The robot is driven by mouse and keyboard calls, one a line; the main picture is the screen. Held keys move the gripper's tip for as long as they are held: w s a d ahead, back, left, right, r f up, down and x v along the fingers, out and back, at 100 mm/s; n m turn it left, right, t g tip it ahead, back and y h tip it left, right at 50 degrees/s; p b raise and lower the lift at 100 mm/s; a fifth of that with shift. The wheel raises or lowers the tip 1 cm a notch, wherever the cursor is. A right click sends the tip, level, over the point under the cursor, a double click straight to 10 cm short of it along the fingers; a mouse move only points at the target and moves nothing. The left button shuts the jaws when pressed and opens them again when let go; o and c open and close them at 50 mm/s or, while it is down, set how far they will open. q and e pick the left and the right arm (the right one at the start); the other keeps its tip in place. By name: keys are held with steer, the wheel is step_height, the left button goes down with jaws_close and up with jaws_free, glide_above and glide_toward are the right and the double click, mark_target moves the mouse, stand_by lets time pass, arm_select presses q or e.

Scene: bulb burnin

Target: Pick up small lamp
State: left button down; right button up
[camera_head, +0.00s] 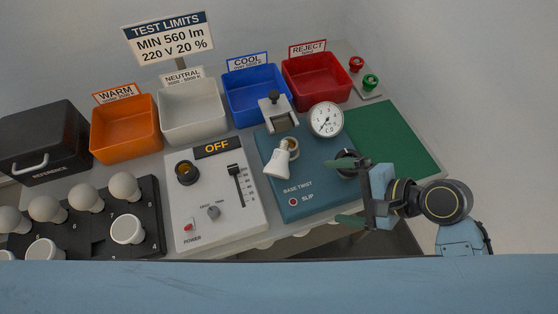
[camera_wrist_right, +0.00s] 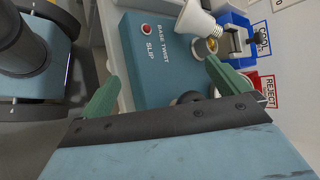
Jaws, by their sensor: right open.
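A small white lamp (camera_head: 277,164) with a flared head lies tilted on the blue base-twist tester (camera_head: 316,207), beside a round brass-coloured socket. The lamp also shows at the top of the right wrist view (camera_wrist_right: 197,20), partly cut off by the edge. My right gripper (camera_head: 350,192) is open and empty over the right side of the tester, to the right of the lamp and apart from it. Its two green fingers also show in the right wrist view (camera_wrist_right: 160,75). My left gripper is not in view.
A bulb rack (camera_head: 150,219) with several large white bulbs stands at left. A lamp tester reading OFF (camera_head: 242,222) is beside the blue tester. Orange (camera_head: 125,136), white (camera_head: 193,125), blue (camera_head: 257,109) and red bins (camera_head: 318,92) line the back. A green mat (camera_head: 395,135) is clear.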

mark_target(286, 158)
steer(key=w+r+m+t+y, duration=0.1)
steer(key=w+r+m+y, duration=0.25)
steer(key=m, duration=0.25)
steer(key=shift+m, duration=0.4)
steer(key=x, duration=0.5)
steer(key=r+b+x, duration=0.1)
steer(key=x, duration=0.2)
steer(key=shift+w+a+f, duration=0.15)
steer(key=shift+w+a, duration=0.1)
steer(key=shift+a, duration=0.15)
steer(key=x, duration=0.3)
steer(key=b+x, duration=0.1)
steer(key=x, duration=0.1)
steer(key=shift+f, duration=0.3)
steer(key=c, duration=1)
steer(key=shift+r, duration=0.1)
